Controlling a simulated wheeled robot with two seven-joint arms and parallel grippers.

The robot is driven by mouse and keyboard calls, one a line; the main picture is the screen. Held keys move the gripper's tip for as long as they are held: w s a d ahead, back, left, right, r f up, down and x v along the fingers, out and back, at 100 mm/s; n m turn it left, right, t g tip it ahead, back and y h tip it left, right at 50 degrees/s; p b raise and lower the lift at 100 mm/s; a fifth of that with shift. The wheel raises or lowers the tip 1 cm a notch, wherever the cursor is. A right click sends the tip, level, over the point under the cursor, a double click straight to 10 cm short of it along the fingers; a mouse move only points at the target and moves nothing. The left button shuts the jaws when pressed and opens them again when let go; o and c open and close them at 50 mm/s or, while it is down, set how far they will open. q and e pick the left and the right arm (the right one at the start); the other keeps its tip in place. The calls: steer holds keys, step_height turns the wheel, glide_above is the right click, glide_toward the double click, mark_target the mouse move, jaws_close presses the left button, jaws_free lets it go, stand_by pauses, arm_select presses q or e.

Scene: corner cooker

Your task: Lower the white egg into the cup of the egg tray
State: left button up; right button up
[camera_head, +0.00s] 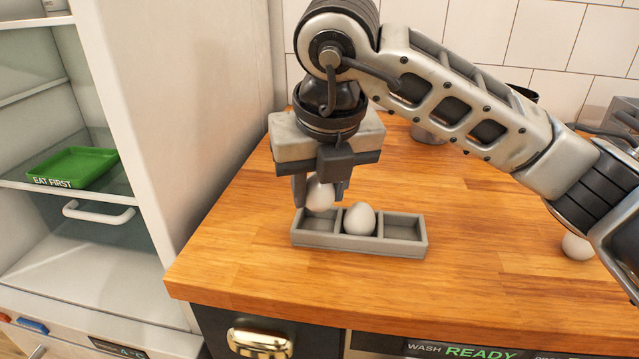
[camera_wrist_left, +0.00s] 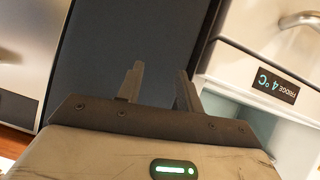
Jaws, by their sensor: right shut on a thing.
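My right gripper (camera_head: 321,190) is shut on a white egg (camera_head: 320,194). It holds the egg just above the left cup of the grey egg tray (camera_head: 400,248). Whether the egg touches the tray cannot be told. A second white egg (camera_head: 359,219) sits in the middle cup. The right cup is empty. A third white egg (camera_head: 577,246) lies on the counter at the right, partly hidden by my right arm. My left gripper (camera_wrist_left: 160,82) shows in the left wrist view, its fingers apart with nothing between them.
The wooden counter (camera_head: 480,290) is clear in front of the tray. An open fridge with a green tray (camera_head: 75,167) stands at the left. A grey cup-like object (camera_head: 428,133) stands behind my right arm, near the tiled wall.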

steer(key=shift+f+b, duration=1.2)
steer(key=shift+f, duration=0.15)
stand_by(0.4)
steer(key=o, duration=1.1)
steer(key=shift+c, duration=0.2)
